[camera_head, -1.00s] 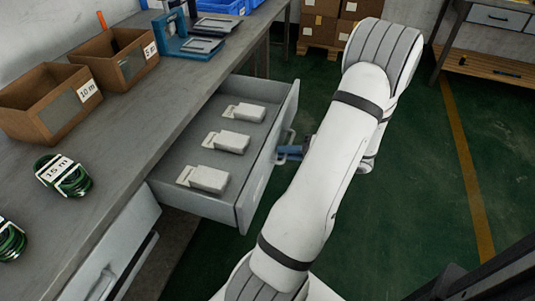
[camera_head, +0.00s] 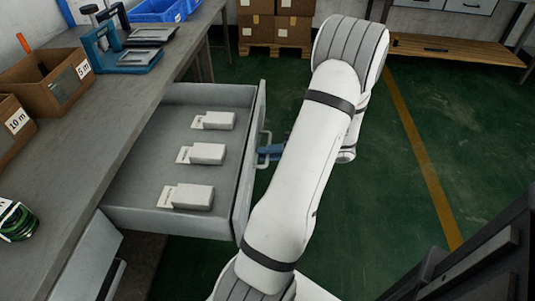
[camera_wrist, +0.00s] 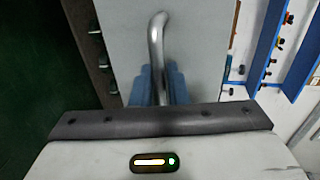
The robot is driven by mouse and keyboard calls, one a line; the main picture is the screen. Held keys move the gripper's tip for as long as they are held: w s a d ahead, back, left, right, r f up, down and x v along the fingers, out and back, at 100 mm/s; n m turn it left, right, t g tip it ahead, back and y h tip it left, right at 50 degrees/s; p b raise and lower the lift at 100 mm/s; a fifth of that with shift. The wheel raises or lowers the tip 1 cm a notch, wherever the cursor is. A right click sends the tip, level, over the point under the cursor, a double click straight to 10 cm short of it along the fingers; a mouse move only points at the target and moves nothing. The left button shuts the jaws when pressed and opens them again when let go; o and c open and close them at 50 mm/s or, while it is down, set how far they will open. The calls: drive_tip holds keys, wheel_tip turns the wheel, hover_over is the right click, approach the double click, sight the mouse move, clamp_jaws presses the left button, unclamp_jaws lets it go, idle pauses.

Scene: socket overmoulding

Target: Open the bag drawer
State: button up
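The drawer (camera_head: 122,218) under the workbench is pulled well out, its inside showing. Several small white packs (camera_head: 207,153) lie in a row in it. Its front panel carries a metal bar handle (camera_head: 265,140), which also shows in the wrist view (camera_wrist: 157,42). My gripper (camera_head: 270,152) has blue fingers at this handle, partly hidden by my arm in the head view. In the wrist view the blue fingers (camera_wrist: 158,86) lie on both sides of the handle bar, close against it.
The bench top (camera_head: 85,125) holds cardboard boxes (camera_head: 62,75), a green coil (camera_head: 15,222), a blue device (camera_head: 125,55) and blue bins (camera_head: 165,9). A lower drawer (camera_head: 90,262) stands ajar at the bottom left. The green floor (camera_head: 385,190) at right is clear.

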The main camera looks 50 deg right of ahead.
drive_tip(key=shift+a, duration=0.15)
drive_tip(key=p+v, duration=0.1)
drive_tip(key=v, duration=0.6)
drive_tip(key=shift+s+d, duration=0.25)
drive_tip(key=shift+s, duration=0.05)
idle(0.3)
